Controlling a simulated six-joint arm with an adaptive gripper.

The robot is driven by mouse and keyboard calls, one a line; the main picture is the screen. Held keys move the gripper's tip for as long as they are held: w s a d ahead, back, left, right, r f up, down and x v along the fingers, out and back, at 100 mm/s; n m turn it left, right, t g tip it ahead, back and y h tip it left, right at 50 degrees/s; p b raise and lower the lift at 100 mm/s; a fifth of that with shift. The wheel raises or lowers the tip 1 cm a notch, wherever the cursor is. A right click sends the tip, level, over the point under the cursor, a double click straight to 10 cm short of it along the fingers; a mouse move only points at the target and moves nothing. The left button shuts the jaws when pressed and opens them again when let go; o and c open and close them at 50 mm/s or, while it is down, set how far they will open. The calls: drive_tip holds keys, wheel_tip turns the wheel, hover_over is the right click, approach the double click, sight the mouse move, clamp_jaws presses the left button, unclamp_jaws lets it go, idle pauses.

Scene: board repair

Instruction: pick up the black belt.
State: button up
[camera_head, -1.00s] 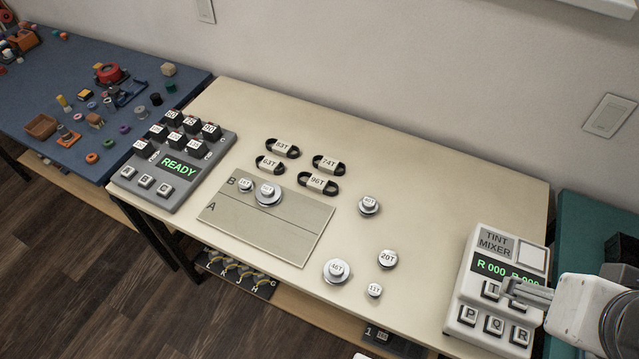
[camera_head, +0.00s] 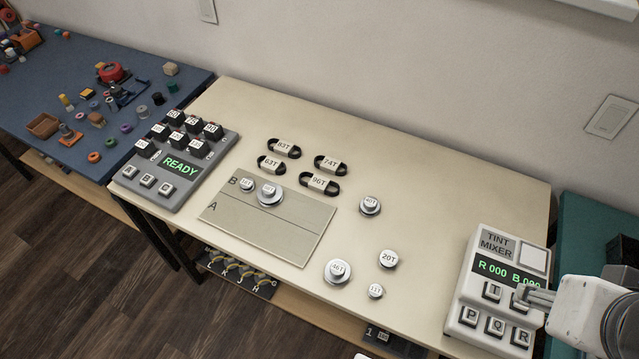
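Several black belts lie on the cream table, each a folded loop with a white label: 83T (camera_head: 284,148) at the back, 63T (camera_head: 271,165) at the left, 74T (camera_head: 331,165) at the right and 96T (camera_head: 319,184) at the front. They lie just behind the grey board (camera_head: 285,238) marked A and B. My gripper (camera_head: 522,296) is at the far right, over the tint mixer's buttons, well away from the belts. Its fingers show partly from the side, so I cannot tell whether they are open or shut. I see nothing held between them.
The tint mixer (camera_head: 498,246) stands at the table's right end. A grey READY panel (camera_head: 196,187) stands at the left. Round pulleys sit on the board and to its right, including 20T (camera_head: 388,259). The table between the belts and the mixer is mostly clear.

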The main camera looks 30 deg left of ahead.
drive_tip(key=shift+a, duration=0.1)
drive_tip(key=n+g+y, duration=0.3)
drive_tip(key=n+g, duration=0.4)
drive_tip(key=n, duration=0.6)
hover_over(327, 186)
drive_tip(key=s+d, duration=0.6)
drive_tip(key=d, duration=0.1)
wheel_tip(327, 186, down, 27)
drive_tip(key=shift+r, duration=0.2)
drive_tip(key=shift+n+t+y, duration=0.3)
drive_tip(key=shift+n+y, duration=0.1)
drive_tip(key=shift+n, duration=0.4)
drive_tip(key=w+a, duration=0.1)
drive_tip(key=w+a+f, duration=0.1)
drive_tip(key=w+a, duration=0.1)
drive_tip(key=shift+w+a, duration=0.1)
drive_tip(key=shift+a, duration=0.2)
drive_tip(key=w+a+r+n, duration=0.2)
drive_tip(key=shift+w+a+t+y, duration=0.2)
drive_tip(key=shift+w+t+y, duration=0.1)
drive_tip(key=shift+w+t, duration=0.1)
drive_tip(key=shift+n, duration=0.7)
drive_tip(key=shift+x, duration=1.3)
